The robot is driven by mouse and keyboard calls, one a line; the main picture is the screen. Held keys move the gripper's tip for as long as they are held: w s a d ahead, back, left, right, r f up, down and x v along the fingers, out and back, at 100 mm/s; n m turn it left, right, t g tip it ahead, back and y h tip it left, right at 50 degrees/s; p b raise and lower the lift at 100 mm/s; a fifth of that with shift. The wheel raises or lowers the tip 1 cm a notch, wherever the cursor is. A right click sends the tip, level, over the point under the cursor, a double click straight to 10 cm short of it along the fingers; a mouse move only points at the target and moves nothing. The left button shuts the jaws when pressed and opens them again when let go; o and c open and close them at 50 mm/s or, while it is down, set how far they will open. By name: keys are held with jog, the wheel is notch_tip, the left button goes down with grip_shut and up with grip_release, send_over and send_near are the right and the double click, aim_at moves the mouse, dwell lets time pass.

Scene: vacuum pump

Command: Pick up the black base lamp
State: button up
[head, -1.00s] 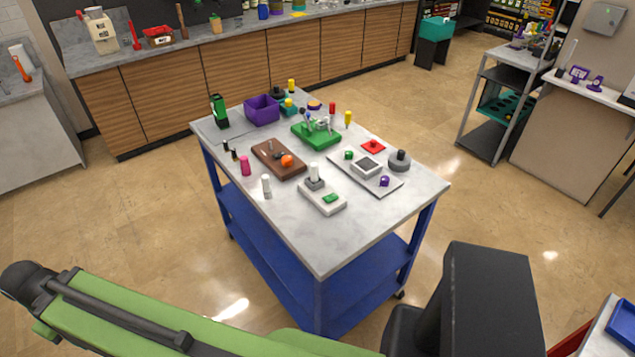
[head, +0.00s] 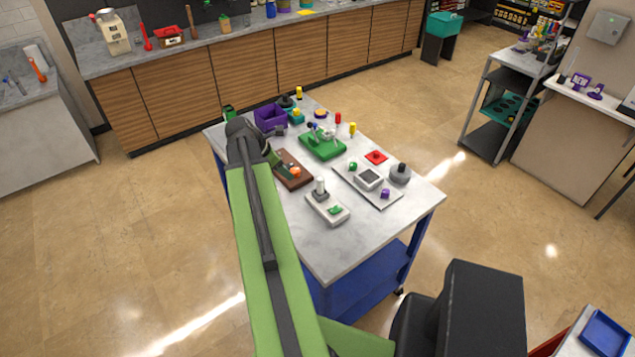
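No lamp with a black base can be clearly made out. A dark grey round object with a black knob (head: 400,174) stands at the right side of the cart top. A small dark object (head: 285,101) stands at the back of the cart, beside a yellow cylinder. My green and black arm reaches up over the cart's left side.
The blue cart's grey top (head: 375,225) is bare at the front. It carries a brown tray (head: 292,177), a green stand (head: 322,146), a purple bin (head: 270,117), a grey plate (head: 383,200) and a white device (head: 327,208).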

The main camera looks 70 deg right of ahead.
jog(key=s+d+r+n, duration=0.1)
jog(key=s+d+r, duration=0.1)
jog(key=s+d, duration=0.15)
jog(key=b, duration=1)
send_near(320, 179)
jog(key=shift+g, duration=0.3)
jog(key=f, duration=0.3)
jog(key=s+d+f, duration=0.1)
jog(key=f, duration=0.1)
jog(key=shift+d, duration=0.1)
jog(key=shift+s+d+f, duration=0.1)
jog(key=shift+d, duration=0.1)
jog(key=b+x, duration=0.4)
jog(key=x, duration=0.1)
jog(key=shift+d, duration=0.5)
grip_shut()
